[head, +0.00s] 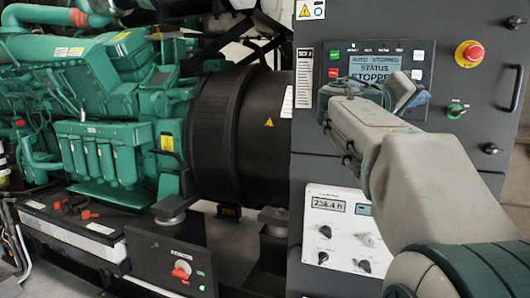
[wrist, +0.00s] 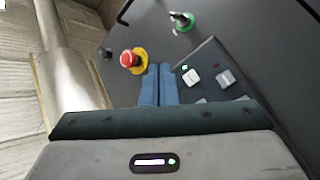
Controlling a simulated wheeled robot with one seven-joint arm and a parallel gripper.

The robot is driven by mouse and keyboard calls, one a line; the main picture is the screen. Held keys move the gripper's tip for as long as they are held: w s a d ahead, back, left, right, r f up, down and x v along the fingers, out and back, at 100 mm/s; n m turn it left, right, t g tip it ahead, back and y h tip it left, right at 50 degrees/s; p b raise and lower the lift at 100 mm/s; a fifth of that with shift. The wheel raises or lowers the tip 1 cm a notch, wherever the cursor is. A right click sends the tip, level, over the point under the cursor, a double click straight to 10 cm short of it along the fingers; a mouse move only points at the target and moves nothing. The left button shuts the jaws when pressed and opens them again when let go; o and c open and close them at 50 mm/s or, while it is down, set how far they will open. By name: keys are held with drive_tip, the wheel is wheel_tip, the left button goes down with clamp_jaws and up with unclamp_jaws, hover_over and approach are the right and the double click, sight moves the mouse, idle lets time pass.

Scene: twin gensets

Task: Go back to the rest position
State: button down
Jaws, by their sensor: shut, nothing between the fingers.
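My gripper (wrist: 159,85) is shut and empty, its two blue fingers side by side in the wrist view. In the head view my arm reaches in from the right, and my gripper (head: 408,93) is in front of the dark control cabinet (head: 460,120), beside the display. The display (head: 375,75) reads AUTO STOPPED, STATUS STOPPED, and my wrist hides its lower part. In the wrist view the red emergency stop button (wrist: 128,60) is left of the fingers, and white push buttons (wrist: 192,77) are to the right. I cannot tell whether the fingertips touch the panel.
A green genset engine (head: 110,110) with a black round housing (head: 235,125) stands left of the cabinet. A white meter panel (head: 335,240) is below the display. A black box with a red switch (head: 180,270) is at the lower left. A green key switch (head: 457,107) is right of my gripper.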

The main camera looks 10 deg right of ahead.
drive_tip(key=s+a+f+n+y, duration=0.2)
drive_tip(key=a+f+y, duration=0.3)
drive_tip(key=f, duration=0.7)
drive_tip(key=s+a+f+n+y, duration=0.25)
drive_tip(key=a+f+y, duration=0.2)
drive_tip(key=f, duration=0.65)
drive_tip(key=s+a+f+y, duration=0.4)
drive_tip(key=s+a+f, duration=0.2)
drive_tip(key=a+f, duration=0.3)
drive_tip(key=s+a+f+n+g+y, duration=0.1)
drive_tip(key=s+a+f+y, duration=0.4)
drive_tip(key=f, duration=0.6)
drive_tip(key=s+a, duration=0.2)
drive_tip(key=a, duration=0.1)
drive_tip(key=shift+a, duration=0.35)
drive_tip(key=shift+s+d, duration=0.1)
drive_tip(key=shift+d, duration=0.05)
